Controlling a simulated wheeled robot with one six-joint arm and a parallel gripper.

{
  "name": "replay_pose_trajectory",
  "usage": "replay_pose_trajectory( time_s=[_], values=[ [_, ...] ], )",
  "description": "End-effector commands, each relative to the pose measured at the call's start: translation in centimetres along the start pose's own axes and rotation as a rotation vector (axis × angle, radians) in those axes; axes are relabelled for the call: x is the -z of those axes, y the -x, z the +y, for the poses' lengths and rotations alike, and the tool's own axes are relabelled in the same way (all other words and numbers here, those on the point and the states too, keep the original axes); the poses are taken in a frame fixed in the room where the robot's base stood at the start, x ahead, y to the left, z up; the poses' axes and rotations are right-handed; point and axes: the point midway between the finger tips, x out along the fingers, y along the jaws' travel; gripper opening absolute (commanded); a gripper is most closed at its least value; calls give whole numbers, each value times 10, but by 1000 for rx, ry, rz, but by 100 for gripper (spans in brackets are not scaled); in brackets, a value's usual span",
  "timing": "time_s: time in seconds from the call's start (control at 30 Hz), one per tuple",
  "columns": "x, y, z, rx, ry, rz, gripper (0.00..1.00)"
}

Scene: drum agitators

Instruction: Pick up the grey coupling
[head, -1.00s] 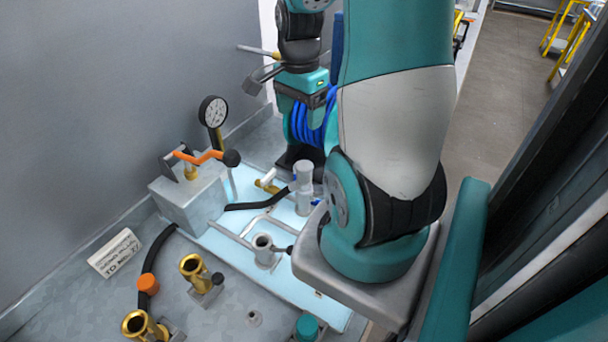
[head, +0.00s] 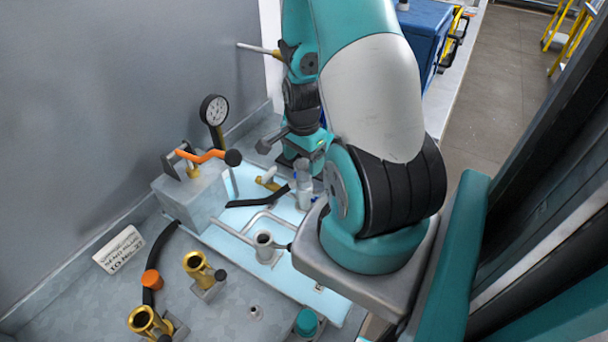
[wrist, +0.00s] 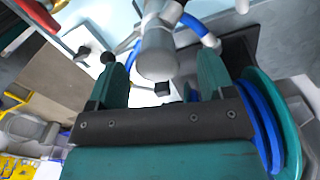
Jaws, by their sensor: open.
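A grey cylindrical fitting, which looks like the grey coupling (head: 304,192), stands upright on the light-blue tray (head: 228,246) in the head view. In the wrist view the grey coupling (wrist: 158,54) shows beyond and between my fingers, with blue curved parts beside it. My gripper (wrist: 160,80) is open, its two teal fingers apart on either side of the view of the coupling. I see no contact. In the head view my gripper (head: 286,148) is just above and behind the coupling, and its fingertips are partly hidden.
A second grey, open-topped fitting (head: 264,244) with a black knob stands nearer on the tray. Two brass fittings (head: 198,266) are at the front left. A grey box (head: 190,198) with an orange lever and a gauge (head: 214,110) stand near the left wall.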

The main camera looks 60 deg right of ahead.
Motion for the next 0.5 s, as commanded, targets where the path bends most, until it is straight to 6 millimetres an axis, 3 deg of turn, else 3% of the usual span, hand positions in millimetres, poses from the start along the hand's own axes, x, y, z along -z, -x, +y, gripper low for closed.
replay_pose_trajectory(
  time_s=[0.3,0.5],
  values=[
    [2,-36,3,-3,1,-2,75],
    [2,-41,3,0,0,0,75]
  ],
)
